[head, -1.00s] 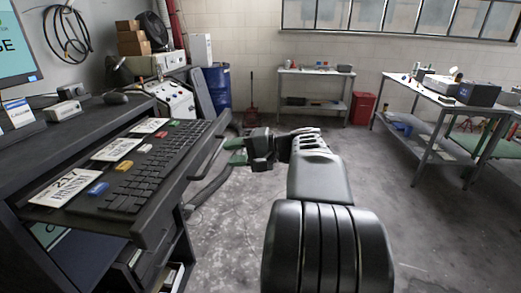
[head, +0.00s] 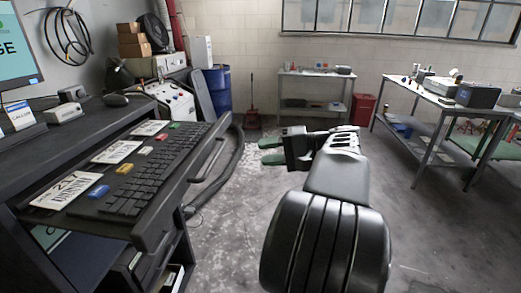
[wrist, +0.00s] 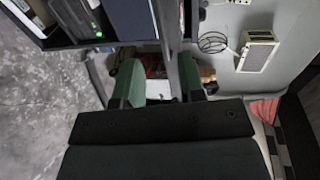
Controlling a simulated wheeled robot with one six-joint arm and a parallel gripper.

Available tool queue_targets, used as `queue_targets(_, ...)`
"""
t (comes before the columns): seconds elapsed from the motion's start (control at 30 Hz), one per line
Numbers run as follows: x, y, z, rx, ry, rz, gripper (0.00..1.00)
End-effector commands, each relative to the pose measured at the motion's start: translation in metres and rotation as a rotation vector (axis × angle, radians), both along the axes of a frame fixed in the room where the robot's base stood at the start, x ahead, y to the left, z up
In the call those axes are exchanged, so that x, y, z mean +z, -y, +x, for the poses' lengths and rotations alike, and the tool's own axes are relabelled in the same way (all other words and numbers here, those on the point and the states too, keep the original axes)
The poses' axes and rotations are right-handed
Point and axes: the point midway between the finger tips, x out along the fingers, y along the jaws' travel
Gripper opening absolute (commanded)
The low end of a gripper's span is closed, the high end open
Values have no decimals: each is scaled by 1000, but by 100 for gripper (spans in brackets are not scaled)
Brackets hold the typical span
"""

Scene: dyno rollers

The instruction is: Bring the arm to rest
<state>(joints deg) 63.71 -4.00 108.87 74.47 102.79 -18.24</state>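My gripper (head: 272,151) shows in the head view with two green fingertips pointing left, spread apart with nothing between them. It is over the open floor, right of the keyboard desk and clear of it. My dark arm reaches up to it from the bottom of the view, bent at the wrist. In the wrist view my gripper (wrist: 160,82) shows its two green fingers apart, with a clear gap and no object held.
The desk's keyboard shelf (head: 165,232), holding a keyboard (head: 150,180) and paper cards, juts out at left. A black hose (head: 225,170) hangs beside it. A blue drum (head: 217,90), red bin (head: 362,106) and workbenches (head: 440,92) stand farther back. The central floor is free.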

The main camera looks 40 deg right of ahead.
Motion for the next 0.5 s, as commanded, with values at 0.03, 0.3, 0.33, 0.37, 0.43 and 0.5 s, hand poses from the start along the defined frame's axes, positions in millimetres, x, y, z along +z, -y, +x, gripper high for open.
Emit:
queue_targets(0.03, 0, 0, 0, 0, 0, 0, 37)
queue_targets(0.3, -1, 1, 1, -14, -11, 6, 37)
queue_targets(0.33, -2, 3, 3, -27, -22, 4, 37)
queue_targets(0.37, -6, 6, 3, -43, -44, -3, 37)
queue_targets(0.43, -26, 12, 4, -91, -132, -20, 37)
queue_targets(0.5, -54, 17, 1, -145, -248, -50, 37)
